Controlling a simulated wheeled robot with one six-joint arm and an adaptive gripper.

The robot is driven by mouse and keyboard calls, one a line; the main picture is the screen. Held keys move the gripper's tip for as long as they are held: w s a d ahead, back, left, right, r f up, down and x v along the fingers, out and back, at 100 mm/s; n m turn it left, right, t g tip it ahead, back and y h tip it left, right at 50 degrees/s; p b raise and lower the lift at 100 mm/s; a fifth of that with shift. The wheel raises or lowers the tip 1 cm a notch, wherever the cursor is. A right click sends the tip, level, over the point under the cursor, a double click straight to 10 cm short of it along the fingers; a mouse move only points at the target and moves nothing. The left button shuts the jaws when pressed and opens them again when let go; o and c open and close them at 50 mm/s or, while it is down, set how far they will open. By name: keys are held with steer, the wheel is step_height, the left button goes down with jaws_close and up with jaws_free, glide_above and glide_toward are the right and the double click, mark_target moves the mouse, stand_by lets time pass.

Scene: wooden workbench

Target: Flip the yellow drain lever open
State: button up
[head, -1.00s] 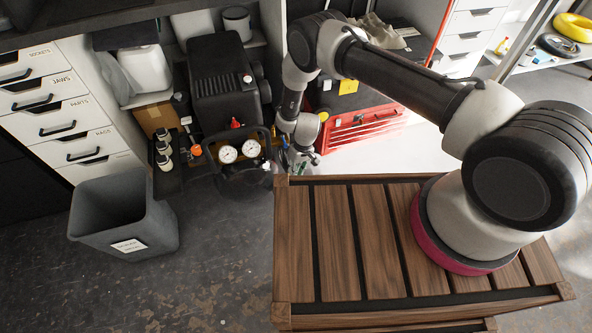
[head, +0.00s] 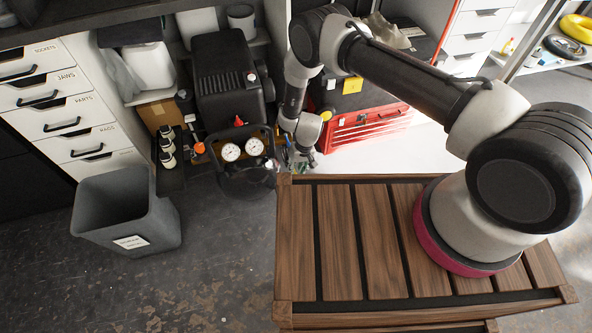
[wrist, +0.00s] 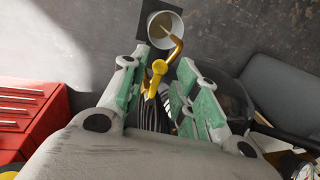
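The yellow drain lever (wrist: 158,69) shows in the wrist view between the two green-padded fingers of my gripper (wrist: 160,82). The fingers are spread, with visible gaps beside the lever; I cannot tell whether either one touches it. A brass-coloured bent pipe (wrist: 176,46) runs beside the lever towards a white cup (wrist: 153,27) on a dark mat. In the head view my gripper (head: 299,160) is beside the black compressor (head: 226,75) with its two gauges. The lever cannot be made out in the head view.
A red tool chest (head: 362,126) stands close to the right of my gripper. A grey bin (head: 125,215) and drawers (head: 60,110) are at the left. Small bottles (head: 167,146) stand left of the compressor. The slatted wooden top (head: 335,240) is bare in front.

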step_height(320, 180, up, 11)
steer(key=d, duration=0.2)
steer(key=shift+w, duration=0.3)
